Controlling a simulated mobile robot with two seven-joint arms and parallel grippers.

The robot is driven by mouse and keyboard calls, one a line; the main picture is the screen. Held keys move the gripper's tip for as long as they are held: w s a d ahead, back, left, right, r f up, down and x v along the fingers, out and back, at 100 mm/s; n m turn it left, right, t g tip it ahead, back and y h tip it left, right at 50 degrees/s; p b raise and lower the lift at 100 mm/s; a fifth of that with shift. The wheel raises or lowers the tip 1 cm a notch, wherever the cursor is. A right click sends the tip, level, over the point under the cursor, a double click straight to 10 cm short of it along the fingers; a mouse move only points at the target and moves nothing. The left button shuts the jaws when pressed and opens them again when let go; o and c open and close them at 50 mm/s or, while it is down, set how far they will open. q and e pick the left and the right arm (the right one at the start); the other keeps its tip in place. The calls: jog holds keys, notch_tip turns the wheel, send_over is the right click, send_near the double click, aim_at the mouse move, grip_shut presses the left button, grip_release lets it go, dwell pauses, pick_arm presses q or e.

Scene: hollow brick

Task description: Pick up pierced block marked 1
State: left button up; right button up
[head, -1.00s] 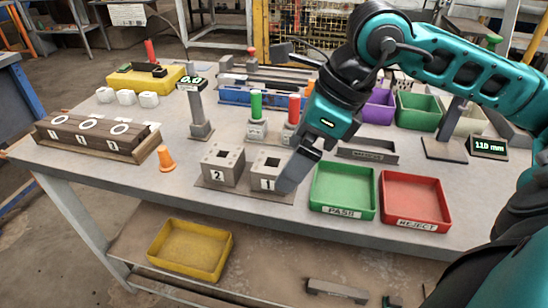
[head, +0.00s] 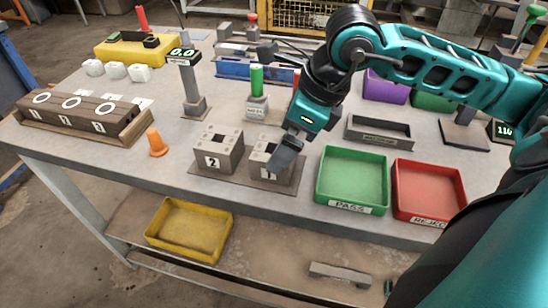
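The pierced block marked 1 (head: 262,158) is a grey-brown cube with holes in its top. It stands on a thin plate (head: 233,186) near the table's front edge. My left gripper is out of view.
A green PASS tray (head: 352,180) and a red REJECT tray (head: 428,190) stand to the right. An orange cone (head: 156,143) and a wooden rack (head: 85,115) are at left. A post with a 0.0 display (head: 190,85) and a green plug gauge (head: 257,92) stand behind the blocks.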

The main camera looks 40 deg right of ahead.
jog(key=x, duration=0.5)
jog(key=shift+w+a+f, duration=0.1)
jog(key=shift+a+f, duration=0.05)
jog(key=c, duration=1.2)
